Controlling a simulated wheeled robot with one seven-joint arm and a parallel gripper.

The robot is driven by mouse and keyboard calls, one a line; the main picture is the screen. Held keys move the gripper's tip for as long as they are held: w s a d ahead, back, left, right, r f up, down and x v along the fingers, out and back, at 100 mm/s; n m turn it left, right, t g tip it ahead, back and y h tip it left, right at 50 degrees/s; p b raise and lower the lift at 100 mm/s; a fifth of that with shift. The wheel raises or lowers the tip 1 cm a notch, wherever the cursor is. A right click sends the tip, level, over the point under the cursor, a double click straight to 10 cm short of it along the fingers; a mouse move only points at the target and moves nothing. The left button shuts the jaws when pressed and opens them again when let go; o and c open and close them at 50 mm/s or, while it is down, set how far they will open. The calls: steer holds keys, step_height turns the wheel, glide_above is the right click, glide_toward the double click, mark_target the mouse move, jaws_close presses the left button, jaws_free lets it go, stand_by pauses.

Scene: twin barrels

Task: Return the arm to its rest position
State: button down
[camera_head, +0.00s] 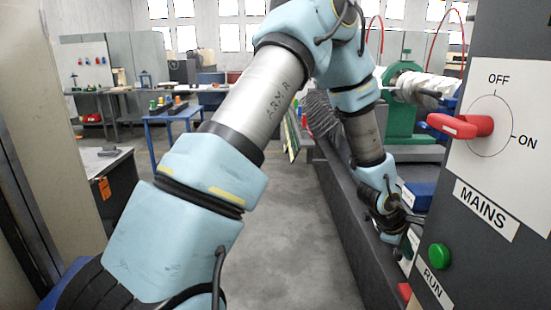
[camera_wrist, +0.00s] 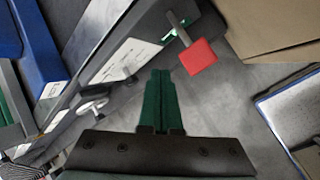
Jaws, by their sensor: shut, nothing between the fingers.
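My arm crosses the head view from lower left, up over the top, and down again at right. My gripper (camera_head: 402,228) hangs at its end, low beside the dark control panel (camera_head: 503,170), and its fingers are hard to make out there. In the wrist view the green fingers of my gripper (camera_wrist: 160,76) lie together, shut and empty. The fingertips are apart from the red square handle (camera_wrist: 198,57), which stands on a short metal rod to their upper right.
The panel bears a red MAINS switch (camera_head: 463,126) with its handle pointing left and a green RUN button (camera_head: 439,256). A green machine (camera_head: 402,75) stands behind my arm. A blue table (camera_head: 172,115) is farther back. Grey floor (camera_head: 290,245) is open in the middle.

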steer(key=w+a+r+m+t+y, duration=0.1)
steer(key=w+a+r, duration=0.15)
steer(key=a, duration=0.55)
steer(key=w+a+r+m+y, duration=0.2)
steer(key=w+a, duration=0.1)
steer(key=a, duration=0.4)
steer(key=w+a+r+m+t+y, duration=0.1)
steer(key=w+a+r, duration=0.15)
steer(key=a, duration=0.55)
steer(key=s+a+r+m, duration=0.1)
steer(key=s+a+r, duration=0.1)
steer(key=a, duration=0.5)
steer(key=s+a+r+m+g+y, duration=0.1)
steer(key=s+a+r+m, duration=0.1)
steer(key=a, duration=0.5)
steer(key=s+a+r+m+y, duration=0.1)
steer(key=s+a+r+m, duration=0.1)
steer(key=s+a, duration=0.2)
steer(key=a, duration=0.3)
steer(key=shift+g, duration=0.3)
steer(key=shift+w, duration=0.15)
